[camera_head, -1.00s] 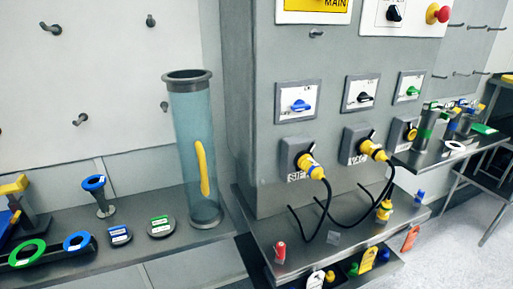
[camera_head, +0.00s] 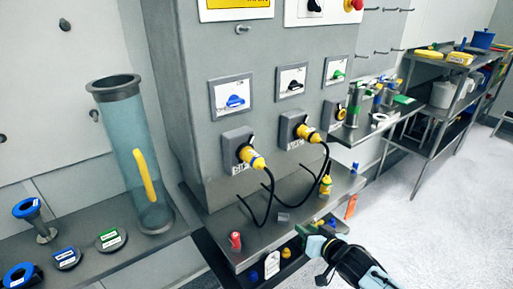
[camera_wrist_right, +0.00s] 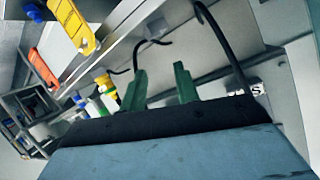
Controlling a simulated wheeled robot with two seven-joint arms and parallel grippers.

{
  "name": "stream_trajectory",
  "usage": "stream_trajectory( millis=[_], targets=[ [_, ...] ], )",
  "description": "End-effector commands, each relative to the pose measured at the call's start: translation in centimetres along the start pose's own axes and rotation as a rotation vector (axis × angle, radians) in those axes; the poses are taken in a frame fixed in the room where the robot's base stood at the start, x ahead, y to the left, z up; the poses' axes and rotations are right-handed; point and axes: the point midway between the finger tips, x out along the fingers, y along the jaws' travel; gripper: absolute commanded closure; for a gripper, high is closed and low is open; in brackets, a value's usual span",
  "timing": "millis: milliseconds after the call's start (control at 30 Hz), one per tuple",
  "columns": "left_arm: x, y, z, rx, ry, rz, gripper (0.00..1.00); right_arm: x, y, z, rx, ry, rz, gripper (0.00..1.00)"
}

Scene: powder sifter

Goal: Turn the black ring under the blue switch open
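The blue switch (camera_head: 235,101) sits in a grey-framed plate on the cabinet front. Below it is a grey socket box with a yellow plug (camera_head: 251,157) in it and a black cable hanging down. A dark part, probably the black ring (camera_head: 247,143), shows around the plug's base; its exact turn is too small to tell. My right gripper (camera_head: 314,246) is low, in front of the shelf and right of this socket, not touching it. Its green fingers (camera_wrist_right: 160,88) stand apart with nothing between them. My left gripper is out of view.
A second socket with a yellow plug (camera_head: 308,133) and cable is to the right. The metal shelf (camera_head: 215,222) below holds a red item (camera_head: 236,241) and a yellow one (camera_head: 325,186). Yellow (camera_wrist_right: 73,22) and orange (camera_wrist_right: 42,68) tags hang near my right gripper.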

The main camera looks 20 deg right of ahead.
Motion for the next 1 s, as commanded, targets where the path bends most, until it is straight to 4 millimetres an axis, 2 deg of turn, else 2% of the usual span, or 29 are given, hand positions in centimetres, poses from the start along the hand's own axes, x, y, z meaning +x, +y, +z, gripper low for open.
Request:
stream_trajectory(
  millis=[33, 100, 200, 300, 433, 567, 1000],
  targets=[
    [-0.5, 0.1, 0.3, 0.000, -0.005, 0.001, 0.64, -0.8, -2.5, -4.9, 0.021, 0.069, -0.061, 0.69],
    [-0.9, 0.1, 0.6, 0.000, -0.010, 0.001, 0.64, -2.2, -5.6, -9.8, 0.061, 0.140, -0.139, 0.69],
    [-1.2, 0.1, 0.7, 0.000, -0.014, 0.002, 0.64, -4.5, -9.3, -14.8, 0.105, 0.207, -0.237, 0.69],
    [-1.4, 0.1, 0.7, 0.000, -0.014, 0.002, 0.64, -6.4, -11.8, -17.6, 0.135, 0.243, -0.305, 0.69],
    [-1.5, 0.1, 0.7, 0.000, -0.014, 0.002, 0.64, -7.5, -13.3, -19.2, 0.154, 0.262, -0.348, 0.69],
    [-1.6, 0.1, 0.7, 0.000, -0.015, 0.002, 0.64, -6.8, -13.8, -19.7, 0.159, 0.266, -0.355, 0.69],
    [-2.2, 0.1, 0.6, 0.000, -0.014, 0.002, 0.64, 0.1, -16.2, -21.9, 0.158, 0.266, -0.353, 0.69]
  ],
)
